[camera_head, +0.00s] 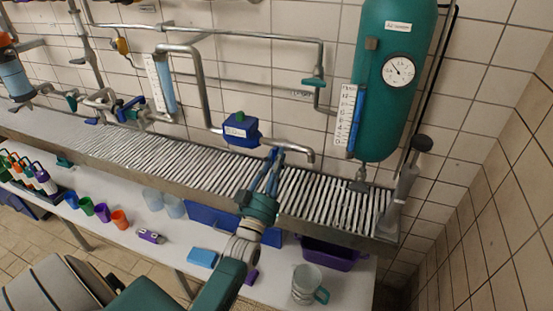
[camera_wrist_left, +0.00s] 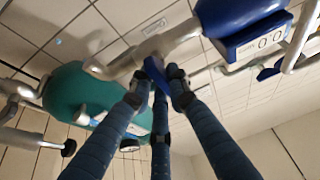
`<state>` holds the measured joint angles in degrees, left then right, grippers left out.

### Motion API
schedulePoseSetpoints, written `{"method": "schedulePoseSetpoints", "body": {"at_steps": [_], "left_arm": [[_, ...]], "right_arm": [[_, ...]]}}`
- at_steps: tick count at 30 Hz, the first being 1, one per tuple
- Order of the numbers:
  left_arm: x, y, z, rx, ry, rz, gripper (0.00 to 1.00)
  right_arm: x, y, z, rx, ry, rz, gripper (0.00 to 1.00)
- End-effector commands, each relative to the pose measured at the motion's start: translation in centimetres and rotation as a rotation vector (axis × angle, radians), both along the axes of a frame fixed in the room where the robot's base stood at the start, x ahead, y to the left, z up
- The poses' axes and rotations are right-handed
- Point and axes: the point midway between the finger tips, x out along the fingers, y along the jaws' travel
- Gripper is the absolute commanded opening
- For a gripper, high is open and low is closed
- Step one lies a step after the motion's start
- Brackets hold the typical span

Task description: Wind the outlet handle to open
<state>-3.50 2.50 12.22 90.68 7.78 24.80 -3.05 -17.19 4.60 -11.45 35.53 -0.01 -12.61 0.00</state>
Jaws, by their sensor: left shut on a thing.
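The outlet handle (camera_wrist_left: 157,73) is a small blue lever on the metal outlet pipe (camera_wrist_left: 162,45), seen in the left wrist view. The same pipe (camera_head: 292,149) shows in the head view, running right from a blue meter box (camera_head: 241,130) to a downturned spout. My left gripper (camera_head: 273,156) reaches up from below to this pipe. In the left wrist view its blue fingers (camera_wrist_left: 160,86) are closed around the handle. In the head view the fingers mostly hide the handle. My right gripper is in neither view.
A green tank (camera_head: 393,75) with a round gauge hangs on the tiled wall at right. Below the pipe runs a slatted grey drain (camera_head: 325,205). A lower white shelf (camera_head: 180,245) holds coloured cups, a purple bin (camera_head: 328,254) and a clear jug (camera_head: 307,284).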

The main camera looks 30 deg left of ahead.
Motion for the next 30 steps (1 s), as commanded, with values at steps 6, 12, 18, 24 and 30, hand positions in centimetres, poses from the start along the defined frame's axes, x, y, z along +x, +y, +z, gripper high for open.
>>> {"method": "schedulePoseSetpoints", "body": {"at_steps": [6, 12, 18, 24, 30], "left_arm": [[0.0, 0.0, -0.3, -0.009, 0.004, -0.001, 0.0], [0.0, 0.0, -0.2, -0.007, 0.003, -0.002, 0.35], [0.0, 0.0, -0.1, -0.004, 0.001, -0.001, 0.35], [-0.7, -0.2, -0.5, -0.004, 0.003, -0.001, 0.35], [-4.0, -1.0, -2.0, -0.004, 0.005, 0.0, 0.35]], "right_arm": [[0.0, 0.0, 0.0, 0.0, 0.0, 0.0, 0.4], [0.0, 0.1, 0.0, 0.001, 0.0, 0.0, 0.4], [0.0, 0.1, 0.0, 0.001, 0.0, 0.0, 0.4], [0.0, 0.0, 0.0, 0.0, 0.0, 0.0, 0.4], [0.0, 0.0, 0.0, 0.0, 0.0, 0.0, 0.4]]}}
